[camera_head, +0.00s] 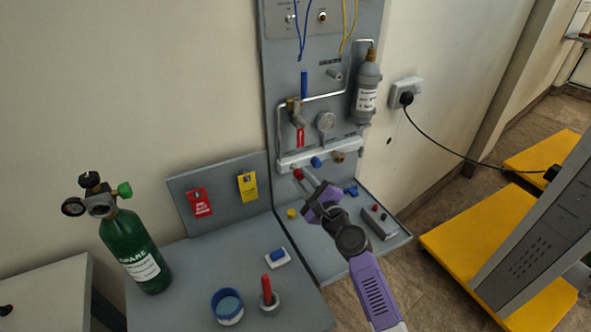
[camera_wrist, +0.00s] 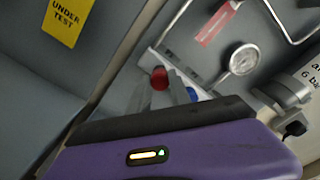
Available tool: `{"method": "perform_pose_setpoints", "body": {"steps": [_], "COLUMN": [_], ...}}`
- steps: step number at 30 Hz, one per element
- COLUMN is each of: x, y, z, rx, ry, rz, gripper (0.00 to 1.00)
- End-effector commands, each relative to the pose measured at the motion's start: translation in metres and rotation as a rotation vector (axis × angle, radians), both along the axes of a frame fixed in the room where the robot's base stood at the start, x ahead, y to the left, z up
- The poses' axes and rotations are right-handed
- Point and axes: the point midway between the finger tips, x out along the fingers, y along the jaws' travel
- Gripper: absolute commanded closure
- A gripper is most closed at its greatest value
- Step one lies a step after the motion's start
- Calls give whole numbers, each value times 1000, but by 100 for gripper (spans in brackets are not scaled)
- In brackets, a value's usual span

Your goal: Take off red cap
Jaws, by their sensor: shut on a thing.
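The red cap (camera_head: 298,174) is at the left end of the white manifold bar (camera_head: 350,149), low on the grey upright panel. It also shows in the wrist view (camera_wrist: 159,76), between my fingertips. My gripper (camera_head: 302,177) reaches up from the lower right and is shut on the cap; its fingers show in the wrist view (camera_wrist: 160,88). I cannot tell whether the cap still touches its port, as the fingers hide part of it.
A blue cap (camera_head: 316,162) and a brass fitting (camera_head: 339,157) sit close to the right on the bar. A gauge (camera_head: 325,122) and a grey cylinder (camera_head: 367,86) are above. A green cylinder (camera_head: 135,250) and a blue-rimmed pot (camera_head: 228,307) stand on the left bench.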

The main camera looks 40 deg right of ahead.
Motion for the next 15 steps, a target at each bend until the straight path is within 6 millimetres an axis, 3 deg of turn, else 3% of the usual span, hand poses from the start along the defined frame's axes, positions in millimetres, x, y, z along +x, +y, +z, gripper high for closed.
{"method": "perform_pose_setpoints", "body": {"steps": [15], "x": [-19], "y": [5], "z": [0], "rx": [0], "ry": [0], "rz": [0], "gripper": [100]}}
